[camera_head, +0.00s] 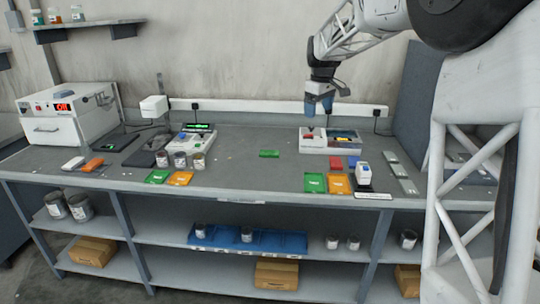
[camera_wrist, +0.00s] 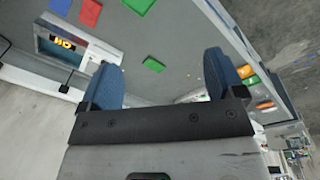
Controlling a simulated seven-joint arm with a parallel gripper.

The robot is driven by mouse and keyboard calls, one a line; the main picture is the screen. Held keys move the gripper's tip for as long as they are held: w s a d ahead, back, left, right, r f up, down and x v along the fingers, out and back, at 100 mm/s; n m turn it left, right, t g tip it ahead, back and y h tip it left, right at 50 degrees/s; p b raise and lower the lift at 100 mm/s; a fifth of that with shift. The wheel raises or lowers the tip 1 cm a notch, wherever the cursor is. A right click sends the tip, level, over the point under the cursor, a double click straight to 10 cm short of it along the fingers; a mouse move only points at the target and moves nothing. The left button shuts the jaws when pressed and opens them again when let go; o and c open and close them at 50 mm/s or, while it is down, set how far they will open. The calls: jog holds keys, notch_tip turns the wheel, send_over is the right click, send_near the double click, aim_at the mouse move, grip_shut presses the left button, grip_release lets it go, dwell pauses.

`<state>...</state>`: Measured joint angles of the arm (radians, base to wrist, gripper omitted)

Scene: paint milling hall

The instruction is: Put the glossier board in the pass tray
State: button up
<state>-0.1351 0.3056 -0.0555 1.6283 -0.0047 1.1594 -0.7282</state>
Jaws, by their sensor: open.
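A flat green piece (camera_head: 269,153) lies alone mid-bench; in the wrist view the green piece (camera_wrist: 153,65) shows between my fingers, well below them. A red piece (camera_head: 336,162) and a blue piece (camera_head: 353,161) lie side by side to the right. A green tray (camera_head: 315,183) and an orange tray (camera_head: 340,183) lie at the front edge; another green tray (camera_head: 158,176) and orange tray (camera_head: 180,178) lie at left. Tray labels are too small to read, and I cannot tell which board is glossier. My gripper (camera_head: 319,105) is open and empty, above a white instrument (camera_head: 313,139).
A white-and-blue device (camera_head: 363,174) stands right of the orange tray. Several cans (camera_head: 180,159) and a scale-like unit (camera_head: 190,142) stand at left, beside a white oven (camera_head: 65,115). Grey panels (camera_head: 397,170) lie at right. The bench between the two tray pairs is mostly clear.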

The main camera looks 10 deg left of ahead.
jog(key=w+a+f+n, duration=0.2)
jog(key=w+a+f, duration=0.2)
jog(key=w, duration=0.5)
jog(key=n+g, duration=0.1)
jog(key=n, duration=0.5)
send_over(272, 152)
jog(key=f, duration=2.1)
jog(key=shift+s+d, duration=0.2)
jog(key=shift+w+a+f, duration=0.15)
jog(key=shift+a+f, duration=0.05)
jog(key=shift+f, duration=0.15)
jog(key=shift+f, duration=1.3)
jog(key=shift+d+f, duration=0.1)
jog(key=shift+f, duration=2.55)
